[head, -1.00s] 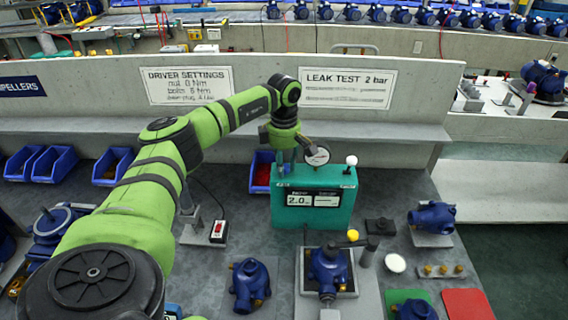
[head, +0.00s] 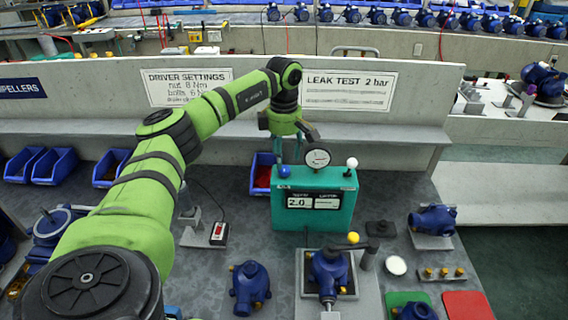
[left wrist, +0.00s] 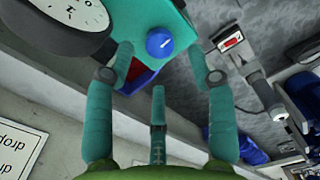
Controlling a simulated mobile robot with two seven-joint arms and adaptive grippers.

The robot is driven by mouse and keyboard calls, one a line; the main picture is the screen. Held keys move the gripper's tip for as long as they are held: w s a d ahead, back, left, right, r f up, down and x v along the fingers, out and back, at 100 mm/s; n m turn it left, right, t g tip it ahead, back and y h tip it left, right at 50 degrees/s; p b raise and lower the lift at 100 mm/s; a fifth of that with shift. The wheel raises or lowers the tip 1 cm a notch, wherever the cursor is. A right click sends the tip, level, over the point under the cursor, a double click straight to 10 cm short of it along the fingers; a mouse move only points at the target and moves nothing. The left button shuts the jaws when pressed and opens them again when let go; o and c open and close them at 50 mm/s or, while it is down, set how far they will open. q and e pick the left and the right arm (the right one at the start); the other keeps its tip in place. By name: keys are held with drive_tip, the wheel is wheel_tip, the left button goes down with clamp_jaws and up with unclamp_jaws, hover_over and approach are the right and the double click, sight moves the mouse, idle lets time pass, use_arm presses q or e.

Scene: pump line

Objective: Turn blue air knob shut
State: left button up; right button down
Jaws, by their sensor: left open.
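The blue air knob (head: 284,171) sits on the top left of the teal leak test box (head: 313,205). In the left wrist view the round knob (left wrist: 159,42) carries a short white mark, slanted. My left gripper (head: 287,152) is above and just behind the knob, apart from it. In the left wrist view its teal fingers (left wrist: 160,62) are spread wide and empty, with the knob showing beyond the gap between the fingertips. My right gripper is in neither view.
A pressure gauge (head: 316,157) and a white knob (head: 352,162) stand on the box, close to the right of my gripper. A red-filled blue bin (head: 262,170) is behind. A blue pump (head: 328,270) sits in a fixture in front.

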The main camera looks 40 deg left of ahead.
sight(284, 168)
use_arm(q)
wheel_tip(284, 168, up, 7)
drive_tip(key=shift+r, duration=0.2)
idle(0.6)
